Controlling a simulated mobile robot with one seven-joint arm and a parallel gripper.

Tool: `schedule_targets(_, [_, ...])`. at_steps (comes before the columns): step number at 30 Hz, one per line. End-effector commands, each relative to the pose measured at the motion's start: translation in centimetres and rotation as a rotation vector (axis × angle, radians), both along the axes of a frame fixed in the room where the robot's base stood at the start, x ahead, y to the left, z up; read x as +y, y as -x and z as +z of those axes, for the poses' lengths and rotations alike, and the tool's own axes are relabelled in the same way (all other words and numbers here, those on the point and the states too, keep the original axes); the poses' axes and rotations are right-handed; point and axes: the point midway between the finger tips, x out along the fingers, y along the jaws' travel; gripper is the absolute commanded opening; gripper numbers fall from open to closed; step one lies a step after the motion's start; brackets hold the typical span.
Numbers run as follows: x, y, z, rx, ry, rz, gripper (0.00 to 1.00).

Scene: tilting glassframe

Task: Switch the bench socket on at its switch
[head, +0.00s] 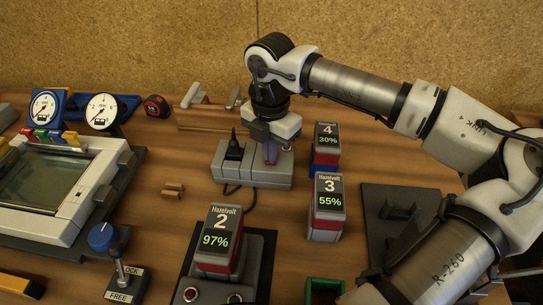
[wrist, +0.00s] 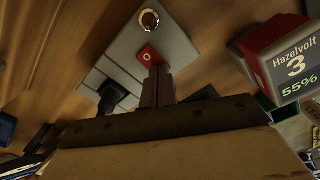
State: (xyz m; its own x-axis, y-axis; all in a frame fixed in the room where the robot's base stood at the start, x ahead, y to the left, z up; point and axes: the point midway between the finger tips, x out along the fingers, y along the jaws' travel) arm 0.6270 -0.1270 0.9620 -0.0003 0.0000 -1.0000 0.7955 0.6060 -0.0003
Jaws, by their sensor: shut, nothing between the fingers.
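The bench socket (head: 238,175) is a grey block on the bench with a black plug (head: 234,149) in its left part. In the wrist view the socket (wrist: 168,45) shows a red rocker switch (wrist: 147,54) marked with a white O, and a round lamp (wrist: 149,19) with a dark reddish centre. The plug (wrist: 113,95) shows there too. My gripper (head: 270,153) points down over the socket, between plug and lamp. In the wrist view its shut fingers (wrist: 158,73) are empty and end right beside the switch. I cannot tell whether they touch it.
Battery packs 4 (head: 326,160) and 3 (head: 327,226) stand close to the right of the socket. Pack 2 (head: 214,258) sits in a charger in front. A glass-topped frame (head: 45,200) stands at left. A cable runs in front of the socket.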

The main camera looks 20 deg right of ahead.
Motion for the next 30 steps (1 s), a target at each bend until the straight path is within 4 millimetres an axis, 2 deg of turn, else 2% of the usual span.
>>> schedule_targets(5, [0.0,0.0,-0.3,0.000,0.000,0.000,0.00])
schedule_targets(11, [0.0,0.0,0.3,-0.001,0.001,0.000,0.00])
schedule_targets(30, [0.0,0.0,5.4,0.000,0.000,-0.001,0.00])
